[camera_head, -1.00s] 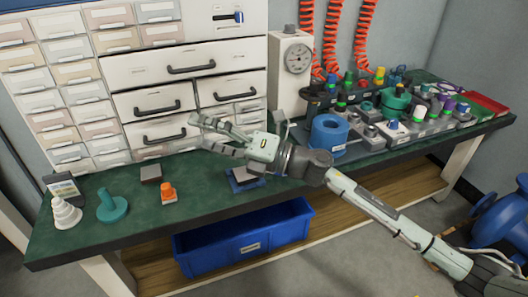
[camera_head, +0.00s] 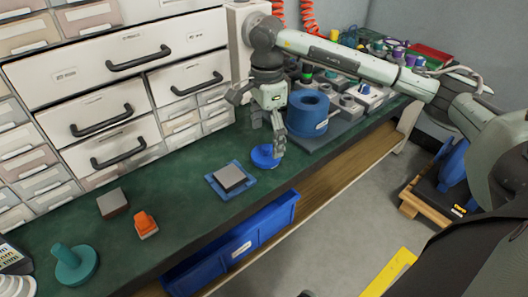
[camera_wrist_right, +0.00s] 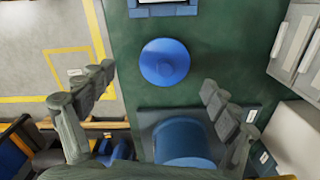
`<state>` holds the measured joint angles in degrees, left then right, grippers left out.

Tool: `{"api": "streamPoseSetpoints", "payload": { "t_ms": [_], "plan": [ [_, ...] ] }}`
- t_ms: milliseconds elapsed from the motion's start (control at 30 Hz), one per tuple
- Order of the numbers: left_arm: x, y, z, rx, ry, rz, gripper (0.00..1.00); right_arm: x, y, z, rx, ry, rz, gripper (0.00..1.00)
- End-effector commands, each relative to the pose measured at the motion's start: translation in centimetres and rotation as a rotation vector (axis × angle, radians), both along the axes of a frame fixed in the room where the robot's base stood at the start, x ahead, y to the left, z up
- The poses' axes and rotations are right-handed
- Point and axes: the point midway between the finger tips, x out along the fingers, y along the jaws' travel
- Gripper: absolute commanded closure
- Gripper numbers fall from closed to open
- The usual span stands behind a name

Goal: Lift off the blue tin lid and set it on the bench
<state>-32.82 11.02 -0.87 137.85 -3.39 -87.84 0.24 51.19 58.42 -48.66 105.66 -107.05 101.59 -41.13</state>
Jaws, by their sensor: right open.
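The blue lid (camera_head: 265,157), a round disc with a small raised knob, lies on the green bench in front of the blue tin (camera_head: 307,112). The tin is a thick cylinder with a dark round opening in its top. My right gripper (camera_head: 267,130) points down over the lid, its fingers spread and empty. In the right wrist view the lid (camera_wrist_right: 165,62) lies ahead, between the lines of the two open fingers, apart from both. The tin (camera_wrist_right: 183,142) shows below it there. My left gripper is not in view.
A grey block on a blue mat (camera_head: 213,181) lies left of the lid. An orange-topped block (camera_head: 146,225) and a teal handled disc (camera_head: 75,265) stand farther left. White drawers (camera_head: 105,112) back the bench. A blue bin (camera_head: 232,248) sits below its front edge.

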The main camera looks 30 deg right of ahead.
Motion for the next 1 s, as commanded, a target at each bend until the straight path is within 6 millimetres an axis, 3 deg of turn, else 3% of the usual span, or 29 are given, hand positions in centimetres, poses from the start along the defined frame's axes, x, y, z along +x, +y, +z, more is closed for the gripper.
{"api": "streamPoseSetpoints", "payload": {
  "t_ms": [300, 600, 933, 1000],
  "plan": [
    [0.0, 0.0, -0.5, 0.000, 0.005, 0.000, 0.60, 0.6, -0.5, -4.4, 0.002, 0.002, 0.000, 0.11],
    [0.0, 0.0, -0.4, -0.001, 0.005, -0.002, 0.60, 0.6, -0.4, -4.9, 0.003, -0.001, 0.000, 0.11],
    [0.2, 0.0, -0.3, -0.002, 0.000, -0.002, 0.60, 0.6, -0.4, -4.8, 0.003, -0.001, 0.000, 0.52],
    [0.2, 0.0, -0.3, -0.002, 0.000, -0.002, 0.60, 0.6, -0.4, -4.8, 0.004, -0.001, 0.000, 0.54]
  ]
}}
